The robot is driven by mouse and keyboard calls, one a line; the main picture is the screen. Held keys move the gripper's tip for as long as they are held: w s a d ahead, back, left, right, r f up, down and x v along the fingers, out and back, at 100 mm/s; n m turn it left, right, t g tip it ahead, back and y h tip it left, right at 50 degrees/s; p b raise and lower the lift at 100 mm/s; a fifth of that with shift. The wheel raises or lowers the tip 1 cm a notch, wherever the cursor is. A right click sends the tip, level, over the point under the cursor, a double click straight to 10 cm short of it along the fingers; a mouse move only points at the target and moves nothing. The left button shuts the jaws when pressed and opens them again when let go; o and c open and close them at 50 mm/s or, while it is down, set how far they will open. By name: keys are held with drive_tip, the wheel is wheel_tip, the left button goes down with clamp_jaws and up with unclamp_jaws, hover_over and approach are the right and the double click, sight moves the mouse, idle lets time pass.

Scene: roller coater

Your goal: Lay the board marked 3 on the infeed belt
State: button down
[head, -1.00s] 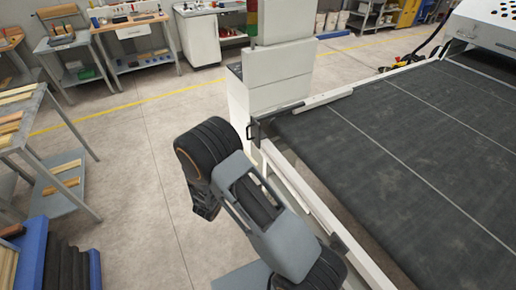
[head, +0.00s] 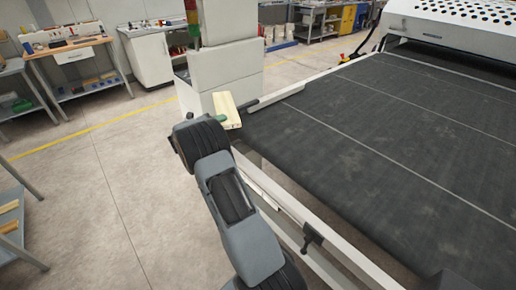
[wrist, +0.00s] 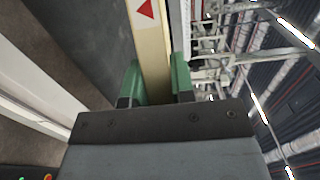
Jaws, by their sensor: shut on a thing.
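My gripper (head: 222,118) is shut on a pale wooden board (head: 229,107), held off the floor near the belt's left corner. In the wrist view the board (wrist: 150,45) sits between the green fingertips (wrist: 158,80), with a red triangle on its face. No number 3 can be read on it. The infeed belt (head: 380,130) is wide, dark and bare, with thin pale lines across it. The board is just left of the belt's far left corner, apart from its open surface. The arm hides part of the board's near end.
A white rail (head: 285,215) with a dark clamp runs along the belt's near left side. A white cabinet (head: 222,70) stands behind the board. A perforated machine hood (head: 460,18) covers the far end. Workbenches line the back left; the floor (head: 100,170) at left is clear.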

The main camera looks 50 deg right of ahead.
drive_tip(key=s+d+f+p, duration=0.2)
drive_tip(key=s+f, duration=0.4)
drive_tip(key=s+d+f+p, duration=0.2)
drive_tip(key=s+d+f, duration=0.1)
drive_tip(key=s+f, duration=0.3)
drive_tip(key=shift+s+d+f, duration=0.25)
drive_tip(key=shift+s+f, duration=0.05)
drive_tip(key=shift+s, duration=0.5)
drive_tip(key=shift+f, duration=0.15)
drive_tip(key=c, duration=1)
unclamp_jaws()
drive_tip(key=shift+o, duration=0.2)
